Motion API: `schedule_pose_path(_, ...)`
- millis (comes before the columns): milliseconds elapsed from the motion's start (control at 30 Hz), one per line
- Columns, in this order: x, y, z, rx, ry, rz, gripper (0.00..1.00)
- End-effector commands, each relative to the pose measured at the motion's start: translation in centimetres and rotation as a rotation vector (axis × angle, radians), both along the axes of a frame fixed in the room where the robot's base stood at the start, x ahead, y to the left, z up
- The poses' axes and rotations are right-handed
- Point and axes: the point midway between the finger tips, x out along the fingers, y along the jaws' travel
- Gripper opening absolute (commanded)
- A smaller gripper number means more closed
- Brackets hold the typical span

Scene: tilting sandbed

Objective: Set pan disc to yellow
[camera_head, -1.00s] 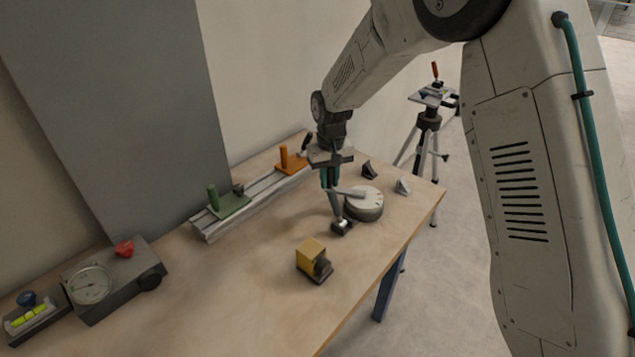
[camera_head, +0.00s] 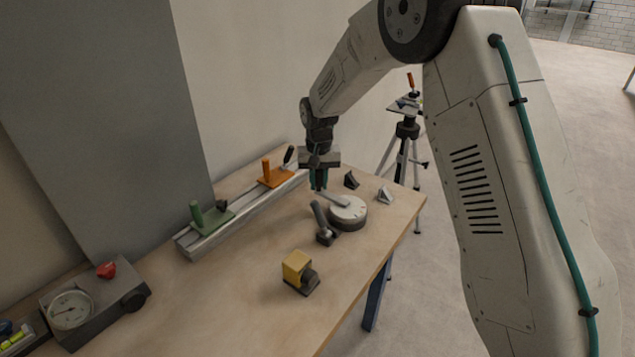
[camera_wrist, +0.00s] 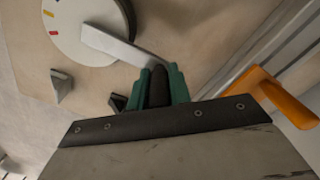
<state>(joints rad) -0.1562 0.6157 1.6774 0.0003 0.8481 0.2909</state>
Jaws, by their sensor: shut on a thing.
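The pan disc is a pale round dial (camera_head: 349,209) on a dark base near the table's right edge. A flat grey bar (camera_head: 334,199) reaches from its middle toward the upper left. My gripper (camera_head: 319,186) is at the bar's outer end. Its green fingers (camera_wrist: 160,86) are shut on a dark grip at that end, partly hidden between them.
A dark lever clamp (camera_head: 325,236) stands close to the disc's left. Two small wedges (camera_head: 351,180) (camera_head: 385,195) sit behind it. A rail (camera_head: 235,230) carries green and orange carriages. A yellow block (camera_head: 296,265) and a gauge box (camera_head: 85,308) are nearer. A tripod (camera_head: 407,130) stands beyond.

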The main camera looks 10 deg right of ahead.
Motion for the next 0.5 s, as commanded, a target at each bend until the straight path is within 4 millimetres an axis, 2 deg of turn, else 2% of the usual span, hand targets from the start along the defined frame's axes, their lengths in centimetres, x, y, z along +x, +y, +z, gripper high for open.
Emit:
schedule_pose_path(267,0.02,-0.10,0.06,-0.001,-0.001,0.001,0.00)
schedule_pose_path(300,0.02,-0.10,0.05,-0.001,0.000,0.001,0.28)
schedule_pose_path(333,0.02,-0.09,0.05,-0.001,0.000,0.001,0.37)
schedule_pose_path(367,0.02,-0.09,0.05,-0.001,0.000,0.001,0.41)
schedule_pose_path(500,0.00,-0.05,0.03,-0.001,0.000,0.001,0.41)
